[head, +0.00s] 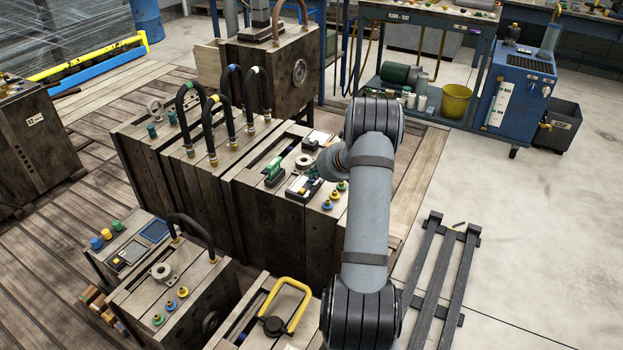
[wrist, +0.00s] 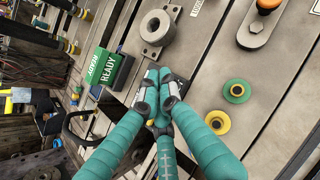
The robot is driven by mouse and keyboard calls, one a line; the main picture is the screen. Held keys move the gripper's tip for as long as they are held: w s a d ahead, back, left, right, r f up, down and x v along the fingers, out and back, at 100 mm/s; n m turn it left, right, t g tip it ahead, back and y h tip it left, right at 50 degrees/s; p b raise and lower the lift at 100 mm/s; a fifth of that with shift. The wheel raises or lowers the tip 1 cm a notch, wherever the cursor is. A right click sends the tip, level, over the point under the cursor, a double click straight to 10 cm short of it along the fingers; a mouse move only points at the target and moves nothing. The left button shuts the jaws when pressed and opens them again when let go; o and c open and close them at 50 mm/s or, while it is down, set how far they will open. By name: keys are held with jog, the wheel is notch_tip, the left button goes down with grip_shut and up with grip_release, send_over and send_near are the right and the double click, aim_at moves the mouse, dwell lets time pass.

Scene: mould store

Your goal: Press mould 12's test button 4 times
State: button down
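My gripper (head: 317,173) is low over the top of the middle wooden-grey mould (head: 268,215) in the head view. In the wrist view its teal fingers come together, the tips (wrist: 160,88) touching or nearly so, with nothing seen between them. The tips are over a small dark panel (wrist: 181,84), which they mostly hide; it also shows in the head view (head: 300,188). A test button is not clearly visible, and I cannot tell whether the tips touch the panel. A green block marked READY (wrist: 112,69) stands beside it. I cannot read the mould's number.
A metal ring fitting (wrist: 156,27) and green and yellow fittings (wrist: 237,90) stand close by. Arched black hoses (head: 250,95) rise behind. A smaller mould (head: 165,285) and a yellow handle (head: 288,300) are in front.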

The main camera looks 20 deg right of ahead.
aim_at(314, 181)
jog(key=shift+r+p, duration=0.75)
jog(key=shift+r, duration=0.1)
notch_tip(314, 181, up, 5)
jog(key=p, duration=0.4)
jog(key=shift+a+p, duration=0.1)
jog(key=shift+p, duration=0.2)
dwell(1.6)
